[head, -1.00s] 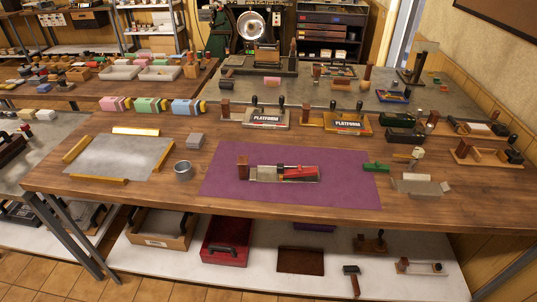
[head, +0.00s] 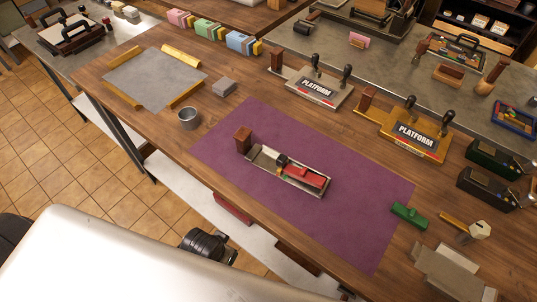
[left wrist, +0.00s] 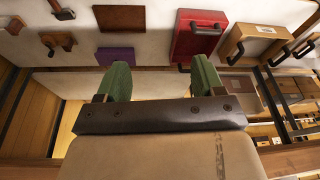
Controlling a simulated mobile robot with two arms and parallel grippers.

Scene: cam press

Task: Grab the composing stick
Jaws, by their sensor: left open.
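The composing stick (head: 290,170) lies on a purple mat (head: 340,215) on the wooden table in the head view. It is a narrow metal tray with a red piece and a small dark and pale piece in it. A brown wooden block (head: 243,140) stands at its left end. My left gripper (left wrist: 160,68) shows in the left wrist view with two green fingers spread apart and nothing between them. It faces the low white shelf, and the composing stick is not in that view. My right gripper is not in view.
A metal cup (head: 188,118) and a grey block (head: 223,87) stand left of the mat. A green piece (head: 409,214) lies at its right edge. Two stands marked PLATFORM (head: 319,88) are behind. A red case (left wrist: 198,35) is on the low shelf.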

